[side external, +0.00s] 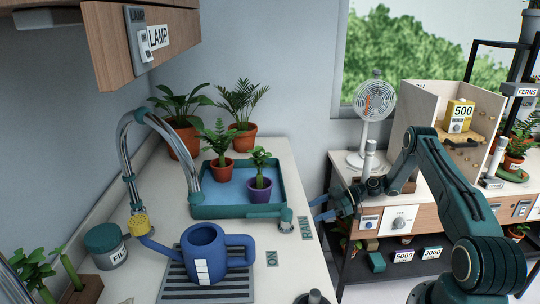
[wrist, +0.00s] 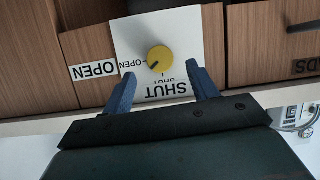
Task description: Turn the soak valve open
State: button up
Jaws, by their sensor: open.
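A round yellow knob (wrist: 160,58) with a dark pointer line sits on a white plate (wrist: 185,40) in the wrist view. The plate's lettering is upside down: SHUT below the knob, OPEN to its left. I see no word "soak", but this is the only knob marked this way. The pointer runs from the middle to the lower left. My gripper (wrist: 161,76) is open, its blue fingers either side of the knob's lower edge, not closed on it. In the side view my gripper (side external: 320,207) reaches the left counter's front edge, and the knob is hidden there.
Beside my arm are a white fan (side external: 376,110) and a bench with drawers and a white dial (side external: 398,220). A gap separates counter and bench.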

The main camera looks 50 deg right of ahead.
jog(key=shift+x, duration=2.15)
jog(key=shift+c, duration=0.5)
jog(key=c, duration=0.9)
jog(key=shift+m, duration=0.6)
jog(key=o, duration=1)
jog(key=shift+d, duration=0.15)
jog(key=v, duration=0.7)
jog(key=shift+d, duration=0.25)
